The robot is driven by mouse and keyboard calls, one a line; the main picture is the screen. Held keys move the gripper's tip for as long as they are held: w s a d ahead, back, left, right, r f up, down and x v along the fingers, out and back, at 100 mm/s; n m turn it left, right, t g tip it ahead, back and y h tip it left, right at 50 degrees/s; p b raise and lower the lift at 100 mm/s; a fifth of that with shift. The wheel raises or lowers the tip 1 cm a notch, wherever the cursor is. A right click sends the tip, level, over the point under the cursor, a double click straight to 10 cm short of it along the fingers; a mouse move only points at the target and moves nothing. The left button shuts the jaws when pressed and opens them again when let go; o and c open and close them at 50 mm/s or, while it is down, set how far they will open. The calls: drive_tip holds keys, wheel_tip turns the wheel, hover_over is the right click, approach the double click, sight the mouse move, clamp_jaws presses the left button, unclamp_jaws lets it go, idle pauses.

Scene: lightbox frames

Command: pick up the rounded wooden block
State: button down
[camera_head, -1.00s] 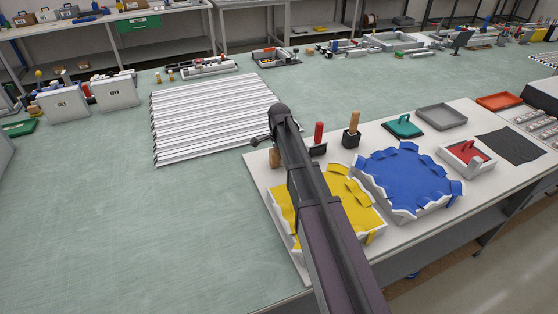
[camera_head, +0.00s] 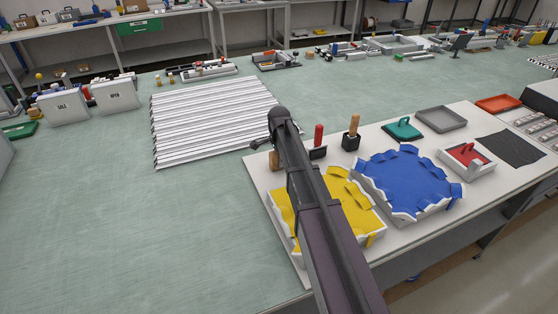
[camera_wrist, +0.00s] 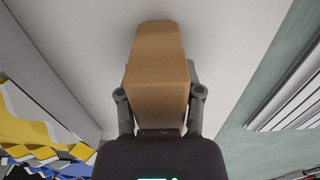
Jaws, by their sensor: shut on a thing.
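The rounded wooden block (camera_wrist: 157,50) fills the middle of the wrist view, light brown with a rounded end at the top. My gripper (camera_wrist: 158,95) is shut on it, with one finger against each side of its lower part. In the head view, a small brown part of the block (camera_head: 274,159) shows just left of my arm, at the left end of the white board (camera_head: 258,186). My arm hides most of the gripper there. I cannot tell whether the block touches the board.
A yellow tray (camera_head: 284,207) lies under and beside my arm, with a blue tray (camera_head: 405,180) to its right. A red-handled tool (camera_head: 319,135) and a wooden-handled tool (camera_head: 353,125) stand close by. White ribbed strips (camera_head: 210,120) lie behind left.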

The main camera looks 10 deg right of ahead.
drive_tip(key=shift+r, duration=0.15)
wheel_tip(320, 180, up, 10)
drive_tip(key=p, duration=1)
drive_tip(key=shift+f, duration=0.2)
idle(0.4)
drive_tip(key=c, duration=1)
unclamp_jaws()
drive_tip(key=shift+c, duration=1.3)
